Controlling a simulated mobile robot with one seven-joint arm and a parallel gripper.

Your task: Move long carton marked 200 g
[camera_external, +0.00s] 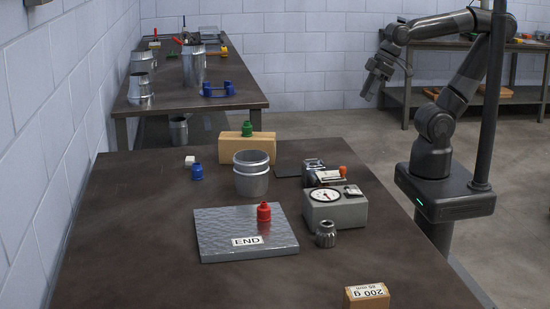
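A carton with a white label reading "200 g" and "85 mm" (366,299) stands at the front right of the near table, cut off by the bottom edge of the picture. The label reads upside down from here. Only its top and a little of its sides show, so its full length is hidden. My gripper (370,84) hangs in the air beyond the table's far right side, well away from the carton. It is small and dark here, and I cannot tell whether its fingers are open or shut.
The near table (130,235) holds a metal plate marked END (220,225) with a red piece (264,212), a metal duct (251,175), a gauge box (336,208), a dark metal fitting (326,234) and a wooden block (247,148). The table's front left is clear.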

